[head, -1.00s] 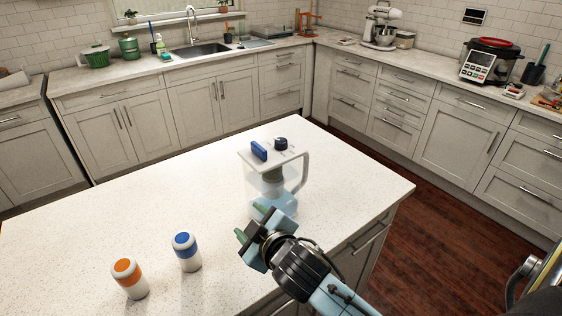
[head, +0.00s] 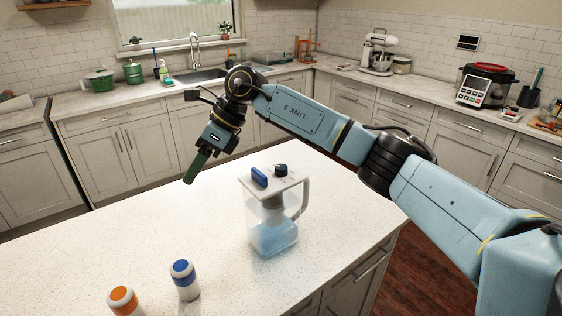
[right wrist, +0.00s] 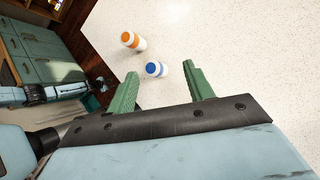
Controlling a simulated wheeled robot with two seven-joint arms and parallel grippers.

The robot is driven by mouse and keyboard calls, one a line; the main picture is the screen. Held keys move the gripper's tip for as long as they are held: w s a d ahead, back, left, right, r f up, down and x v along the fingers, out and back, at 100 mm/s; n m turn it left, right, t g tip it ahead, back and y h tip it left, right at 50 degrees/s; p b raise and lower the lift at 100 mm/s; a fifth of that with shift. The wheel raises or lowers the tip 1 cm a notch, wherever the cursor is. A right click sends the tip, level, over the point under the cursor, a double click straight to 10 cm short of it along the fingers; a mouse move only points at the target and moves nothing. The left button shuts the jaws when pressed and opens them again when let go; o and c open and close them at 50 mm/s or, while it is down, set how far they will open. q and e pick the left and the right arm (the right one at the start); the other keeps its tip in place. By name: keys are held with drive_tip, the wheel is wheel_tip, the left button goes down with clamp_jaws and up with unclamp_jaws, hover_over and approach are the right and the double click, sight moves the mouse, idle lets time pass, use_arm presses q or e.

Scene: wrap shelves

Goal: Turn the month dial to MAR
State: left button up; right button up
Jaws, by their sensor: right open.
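A clear pitcher (head: 272,232) with a white lid (head: 268,187) and bluish lower part stands upright on the white island. A round dark-blue knob (head: 281,169), apparently the month dial, sits at the lid's back right. A raised blue piece (head: 259,178) is at the lid's left. Dial markings are too small to read. My right gripper (head: 190,178) is above the island, left of the pitcher and apart from it, fingers pointing down. In the right wrist view its green fingers (right wrist: 160,69) are spread with nothing between them. My left gripper is not in view.
A blue-capped bottle (head: 185,280) and an orange-capped bottle (head: 124,302) stand at the island's front left; both also show in the right wrist view. The island (head: 110,240) is otherwise clear. Counters with appliances line the back and right walls.

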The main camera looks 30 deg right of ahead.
drive_tip(key=d+r+h, duration=0.4)
drive_tip(key=d+h, duration=0.1)
drive_tip(key=d, duration=0.7)
drive_tip(key=m+g+h, duration=0.1)
drive_tip(key=m+h, duration=0.1)
approach(281, 167)
wheel_tip(281, 167, down, 8)
drive_tip(key=shift+w+f+p, duration=0.15)
drive_tip(key=shift+f+p, duration=0.1)
drive_tip(key=shift+p, duration=0.2)
drive_tip(key=c, duration=1)
